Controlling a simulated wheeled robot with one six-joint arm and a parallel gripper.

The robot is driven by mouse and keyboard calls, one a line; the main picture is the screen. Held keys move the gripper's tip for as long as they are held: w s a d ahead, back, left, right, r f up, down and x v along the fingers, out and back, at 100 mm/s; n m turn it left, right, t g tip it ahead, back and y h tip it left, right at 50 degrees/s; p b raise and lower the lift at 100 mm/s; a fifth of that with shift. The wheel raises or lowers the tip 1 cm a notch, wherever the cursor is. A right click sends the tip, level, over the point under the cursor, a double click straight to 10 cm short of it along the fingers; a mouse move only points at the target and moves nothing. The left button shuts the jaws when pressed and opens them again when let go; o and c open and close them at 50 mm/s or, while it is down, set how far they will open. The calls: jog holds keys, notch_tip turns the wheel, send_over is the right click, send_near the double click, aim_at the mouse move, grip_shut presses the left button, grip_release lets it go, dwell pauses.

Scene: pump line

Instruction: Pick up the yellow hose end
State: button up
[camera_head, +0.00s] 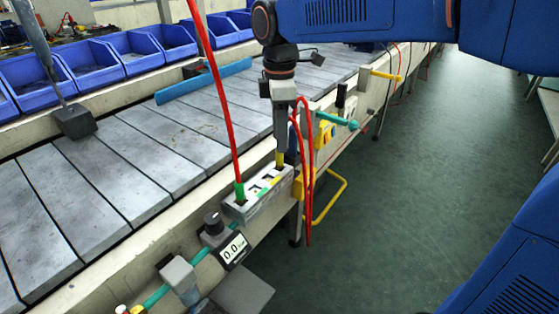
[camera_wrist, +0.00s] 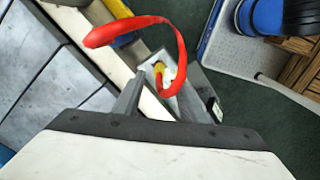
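The yellow hose end (camera_head: 280,158) shows just below my gripper (camera_head: 281,148), at the far end of the grey socket block (camera_head: 262,208). It also shows in the wrist view (camera_wrist: 159,68), near my fingertips, with the red hose (camera_wrist: 178,45) looping over it. In the head view the red hose (camera_head: 308,185) hangs down beside the block. My gripper points down, its fingers around or right beside the yellow end. I cannot tell whether they touch it, nor whether the end sits fully in the block, since the fingers hide part of it.
A second red hose (camera_head: 217,85) with a green end (camera_head: 240,191) stands in the block's near end. A gauge reading 0.0 (camera_head: 234,249) and a black knob (camera_head: 213,222) are nearby. Blue bins (camera_head: 92,65) line the back of the conveyor (camera_head: 130,165). Floor at right is clear.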

aim_at(279, 164)
jog(key=shift+f, duration=2.95)
jog(key=shift+w, duration=0.1)
grip_shut()
